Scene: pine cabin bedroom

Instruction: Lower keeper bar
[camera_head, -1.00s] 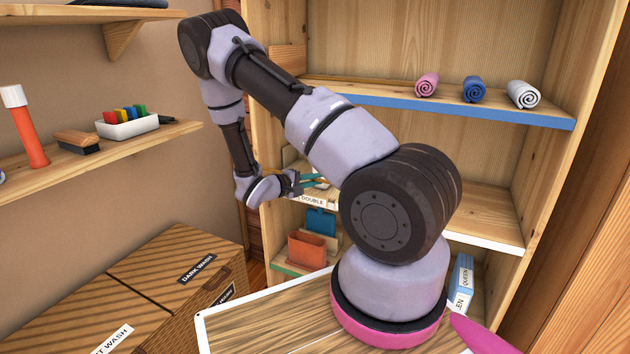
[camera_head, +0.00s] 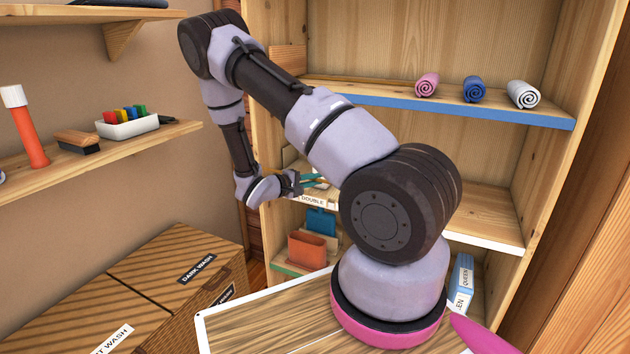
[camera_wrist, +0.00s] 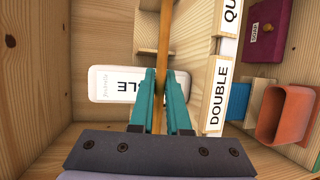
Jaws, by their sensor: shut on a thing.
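A thin wooden bar, which I take to be the keeper bar (camera_wrist: 162,45), runs up the middle of the wrist view. My gripper (camera_wrist: 161,78) has teal fingers closed on either side of it. A white labelled package (camera_wrist: 105,84) lies behind the fingers, partly hidden by them; its text ends in "LE". In the head view my gripper (camera_head: 314,181) is inside the left part of the cabinet, just above the shelf edge marked "DOUBLE" (camera_head: 312,201). The bar is too small and covered to make out clearly there.
The "DOUBLE" shelf edge (camera_wrist: 217,95) is close beside my fingers. An orange bin (camera_head: 306,250) and a blue bin (camera_head: 320,221) sit on the shelf below. Rolled towels (camera_head: 473,89) lie on the blue-edged upper shelf. The cabinet's wooden walls enclose my gripper closely.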

